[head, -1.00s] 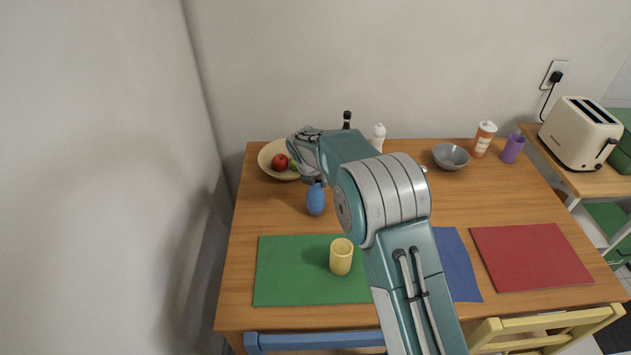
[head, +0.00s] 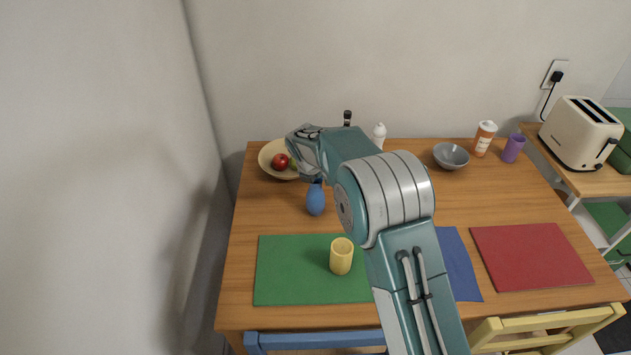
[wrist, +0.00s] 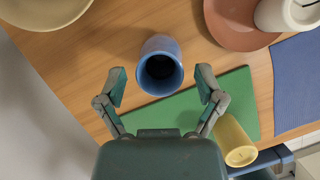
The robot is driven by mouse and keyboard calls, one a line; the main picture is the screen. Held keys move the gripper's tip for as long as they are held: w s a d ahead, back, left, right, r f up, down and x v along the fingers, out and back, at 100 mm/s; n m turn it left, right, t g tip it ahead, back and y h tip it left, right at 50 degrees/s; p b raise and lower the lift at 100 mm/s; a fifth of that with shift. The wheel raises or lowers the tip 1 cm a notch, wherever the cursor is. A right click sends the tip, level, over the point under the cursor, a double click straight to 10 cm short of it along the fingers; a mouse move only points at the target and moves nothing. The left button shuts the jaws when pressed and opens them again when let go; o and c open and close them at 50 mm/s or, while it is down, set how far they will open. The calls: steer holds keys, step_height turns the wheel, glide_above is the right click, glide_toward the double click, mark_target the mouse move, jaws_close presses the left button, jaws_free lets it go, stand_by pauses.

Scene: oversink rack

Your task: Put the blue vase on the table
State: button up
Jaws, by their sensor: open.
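The blue vase (head: 316,201) stands upright on the wooden table (head: 270,215), behind the green placemat and in front of the fruit bowl. In the wrist view I see the vase (wrist: 160,62) from above, with its dark round mouth facing me. My gripper (wrist: 161,86) is open, with one finger to the left and one to the right of the vase's near side. Neither finger visibly touches it. In the head view my gripper is just above the vase, and its fingertips are hard to make out.
A yellow cup (head: 341,257) stands on the green placemat (head: 285,270). A terracotta plate (wrist: 232,22) bearing a white object (wrist: 285,14) lies right of the vase. A grey bowl (head: 451,156) stands further right.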

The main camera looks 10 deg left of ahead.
steer(key=v, duration=1)
steer(key=shift+s+r, duration=0.2)
steer(key=shift+r, duration=0.1)
steer(key=s+d+r+m, duration=0.6)
steer(key=d+r+m, duration=0.15)
steer(key=d, duration=0.25)
steer(key=s+d+r+m, duration=0.6)
steer(key=d+m, duration=0.3)
steer(key=d, duration=0.1)
steer(key=s+d+m, duration=0.3)
steer(key=s+m, duration=0.3)
steer(key=s, duration=0.1)
steer(key=s+d+f+m, duration=0.1)
steer(key=s+d+m, duration=0.3)
steer(key=s+m, duration=0.2)
steer(key=s+d+f+m+t, duration=0.1)
steer(key=s+d+m, duration=0.3)
steer(key=s+m, duration=0.2)
steer(key=s, duration=0.2)
steer(key=shift+s+y, duration=0.3)
steer(key=shift+s, duration=0.05)
